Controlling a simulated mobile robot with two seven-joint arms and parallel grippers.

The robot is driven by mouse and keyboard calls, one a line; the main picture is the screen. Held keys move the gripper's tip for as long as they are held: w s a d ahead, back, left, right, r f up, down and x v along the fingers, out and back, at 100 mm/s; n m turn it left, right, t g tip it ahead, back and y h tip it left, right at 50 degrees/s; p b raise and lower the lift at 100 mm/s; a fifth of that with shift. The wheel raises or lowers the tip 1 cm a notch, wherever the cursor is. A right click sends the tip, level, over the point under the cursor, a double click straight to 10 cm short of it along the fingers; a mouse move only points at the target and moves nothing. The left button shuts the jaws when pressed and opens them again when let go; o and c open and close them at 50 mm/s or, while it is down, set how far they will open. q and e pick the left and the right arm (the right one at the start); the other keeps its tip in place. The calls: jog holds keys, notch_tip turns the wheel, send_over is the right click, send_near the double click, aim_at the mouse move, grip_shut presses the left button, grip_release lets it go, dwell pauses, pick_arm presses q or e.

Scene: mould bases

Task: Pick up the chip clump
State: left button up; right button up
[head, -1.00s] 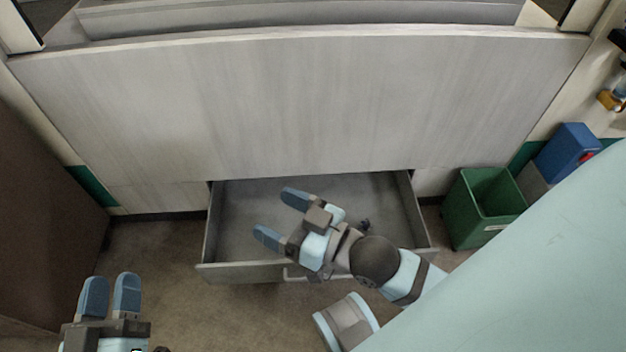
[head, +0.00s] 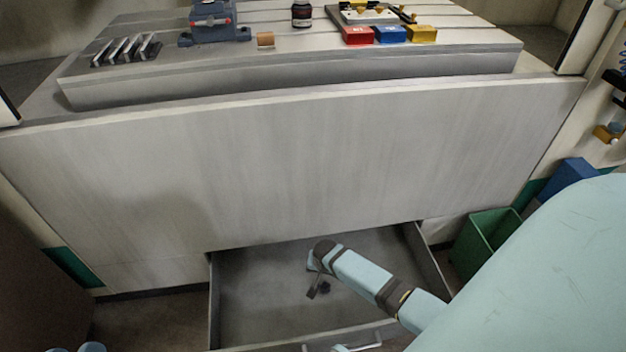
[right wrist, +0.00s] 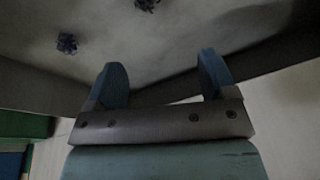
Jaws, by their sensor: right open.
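Two small dark bluish chip clumps lie on the grey drawer floor in the right wrist view, one at the upper left (right wrist: 67,43) and one at the top edge (right wrist: 147,4). In the head view a small dark clump (head: 324,288) shows in the open drawer (head: 255,300), beside my right arm's end. My right gripper (right wrist: 160,68) is open and empty, with both clumps beyond its fingertips and the nearer-looking one off to the left. In the head view its fingers are mostly hidden by the arm.
The drawer sits under a pale cabinet front (head: 300,170). A green bin (head: 487,235) and a blue bin (head: 568,182) stand right of it. The worktop above holds a vise (head: 218,22), a dark bottle (head: 301,14) and red, blue and yellow boxes (head: 390,35).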

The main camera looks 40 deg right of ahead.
notch_tip(320, 180, down, 3)
jog(key=m+g, duration=0.1)
jog(key=b, duration=0.5)
send_over(325, 284)
jog(key=f, duration=0.7)
jog(key=shift+s+a, duration=0.35)
jog(key=shift+s, duration=0.05)
jog(key=shift+w+d+f+b, duration=0.1)
jog(key=shift+f+b, duration=0.2)
jog(key=shift+f, duration=0.25)
notch_tip(325, 284, down, 2)
jog(key=shift+w+d+b, duration=0.1)
jog(key=shift+w+b, duration=0.05)
jog(key=shift+b, duration=0.75)
notch_tip(325, 284, down, 2)
jog(key=shift+w+d+f+b, duration=0.15)
jog(key=shift+b, duration=0.8)
jog(key=shift+f, duration=0.3)
jog(key=shift+r, duration=0.15)
jog(key=shift+c, duration=0.6)
pick_arm(q)
notch_tip(325, 284, down, 10)
jog(key=w+m+g, duration=0.2)
jog(key=g, duration=0.1)
jog(key=shift+w, duration=0.25)
pick_arm(e)
jog(key=c, duration=0.9)
